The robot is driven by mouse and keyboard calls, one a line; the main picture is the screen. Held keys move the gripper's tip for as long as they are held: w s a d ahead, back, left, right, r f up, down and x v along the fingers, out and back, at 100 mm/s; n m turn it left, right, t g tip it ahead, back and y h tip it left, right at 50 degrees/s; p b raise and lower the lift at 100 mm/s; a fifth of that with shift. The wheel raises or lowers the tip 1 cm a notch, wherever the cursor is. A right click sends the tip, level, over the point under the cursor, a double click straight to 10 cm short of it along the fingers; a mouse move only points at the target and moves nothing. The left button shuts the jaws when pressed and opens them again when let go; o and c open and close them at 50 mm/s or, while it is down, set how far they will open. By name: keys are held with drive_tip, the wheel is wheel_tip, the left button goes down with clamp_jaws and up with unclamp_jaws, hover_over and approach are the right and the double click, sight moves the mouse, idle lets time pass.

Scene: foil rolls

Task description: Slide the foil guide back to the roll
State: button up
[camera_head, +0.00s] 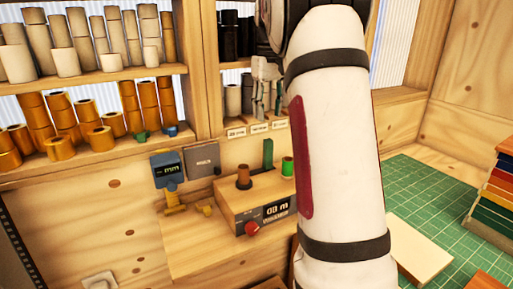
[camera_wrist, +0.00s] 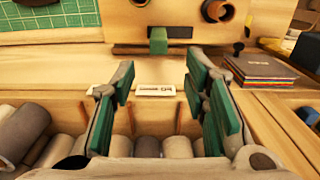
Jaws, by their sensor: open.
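I take the upright green piece (camera_head: 268,152) at the back of the wooden measuring box (camera_head: 232,203) to be the foil guide. In the wrist view a green block (camera_wrist: 158,40) stands beside a dark slot and looks like the same piece. My gripper (camera_head: 267,108), with green pads, is over the labelled shelf edge, partly beside my white arm.
Shelves of gold and pale rolls (camera_head: 60,120) stand at the left. A blue display unit (camera_head: 167,170) is beside the box. A green cutting mat (camera_head: 425,190) lies at the right. Rolls (camera_wrist: 70,145) lie in bins below my fingers. Coloured sheets (camera_wrist: 258,67) lie right.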

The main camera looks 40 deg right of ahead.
sight(268, 152)
wheel_tip(268, 152, down, 14)
drive_tip(key=shift+d+r+p, duration=0.1)
drive_tip(key=shift+p, duration=0.95)
clamp_jaws()
